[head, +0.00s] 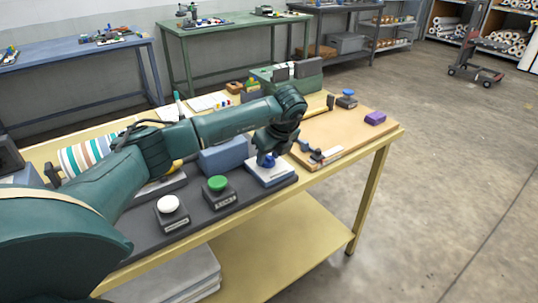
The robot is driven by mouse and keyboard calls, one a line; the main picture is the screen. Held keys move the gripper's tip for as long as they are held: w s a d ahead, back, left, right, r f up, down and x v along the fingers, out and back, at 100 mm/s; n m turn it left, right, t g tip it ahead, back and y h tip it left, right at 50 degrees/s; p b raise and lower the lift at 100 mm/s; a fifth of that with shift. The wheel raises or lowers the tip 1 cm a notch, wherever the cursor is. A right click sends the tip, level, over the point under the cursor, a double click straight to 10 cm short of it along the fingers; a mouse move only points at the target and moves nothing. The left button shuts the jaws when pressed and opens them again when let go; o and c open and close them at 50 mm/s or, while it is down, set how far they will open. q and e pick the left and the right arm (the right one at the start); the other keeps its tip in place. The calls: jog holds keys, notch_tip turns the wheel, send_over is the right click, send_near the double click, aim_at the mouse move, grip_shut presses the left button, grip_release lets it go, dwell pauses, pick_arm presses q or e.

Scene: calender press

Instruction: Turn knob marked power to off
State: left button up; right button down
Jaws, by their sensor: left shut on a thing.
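My left arm reaches in from the left across the workbench. Its gripper (267,154) points down at a blue knob (265,161) on a light base plate (272,175) and is shut on it. The gripper hides part of the knob, and the marking on its plate is too small to read. To the left stand a green knob (217,184) and a white knob (168,204), each on a dark labelled block. These labels are also unreadable. My right gripper does not show.
A blue block (223,155) stands just behind the knobs. A striped roll (80,158) lies at the left. Open floor (445,190) is to the right.

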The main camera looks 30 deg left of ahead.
pick_arm(q)
jog(key=o, duration=1)
jog(key=v, duration=1.3)
jog(key=shift+r+b, duration=0.1)
jog(key=shift+b, duration=0.25)
